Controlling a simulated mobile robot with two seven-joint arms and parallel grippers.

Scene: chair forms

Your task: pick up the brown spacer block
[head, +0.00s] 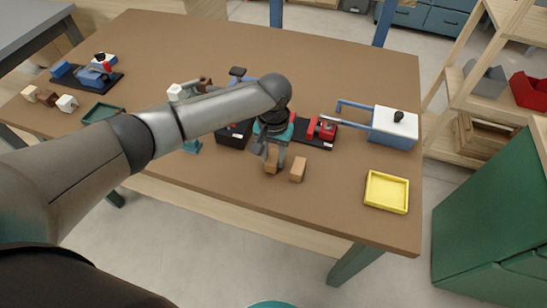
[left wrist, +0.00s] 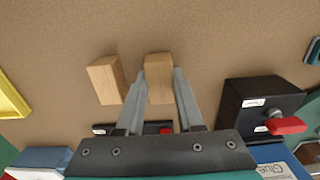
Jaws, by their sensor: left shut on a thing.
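A light brown wooden block (head: 271,166) is near the table's front middle. It also shows in the left wrist view (left wrist: 158,80), between the two grey fingers. My left gripper (head: 272,157) points down and is shut on this block; I cannot tell whether the block is clear of the table. A second wooden block of similar colour (head: 298,168) stands close to its right, apart from the fingers; in the left wrist view this block (left wrist: 106,80) is left of the gripper. My right gripper is not in view.
A yellow tray (head: 386,192) lies at the front right. A white-and-blue box (head: 394,127), a red clamp-like thing (head: 323,129) and a black box (left wrist: 262,105) are near the gripper. Small cubes (head: 47,97) and a dark fixture (head: 88,75) sit at the far left.

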